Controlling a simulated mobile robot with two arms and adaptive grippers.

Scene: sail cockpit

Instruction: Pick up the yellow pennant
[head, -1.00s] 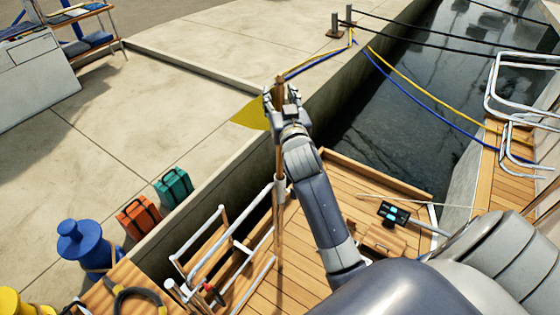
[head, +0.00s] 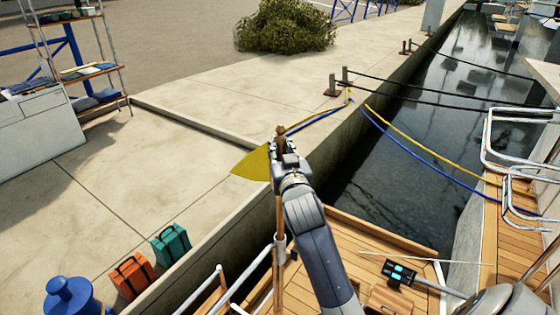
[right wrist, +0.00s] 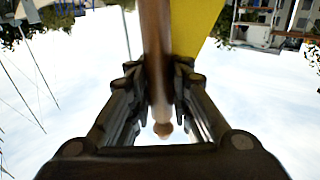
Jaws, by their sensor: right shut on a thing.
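The yellow pennant (head: 252,163) hangs to the left of the top of an upright wooden staff (head: 280,210). The staff passes down through a clamp on the rail at the boat's stern. My right gripper (head: 284,150) is shut on the staff near its top, beside the pennant. In the right wrist view, the brown staff (right wrist: 155,45) runs between the two fingers (right wrist: 160,90), and the yellow cloth (right wrist: 194,25) shows just to the right of it. My left gripper is out of view.
The white stern rail (head: 245,285) and wooden deck (head: 375,240) lie below. The concrete quay (head: 130,180) is on the left, with an orange case (head: 132,277), a teal case (head: 171,245) and a blue bollard (head: 70,298). Mooring lines cross the dark water (head: 400,130).

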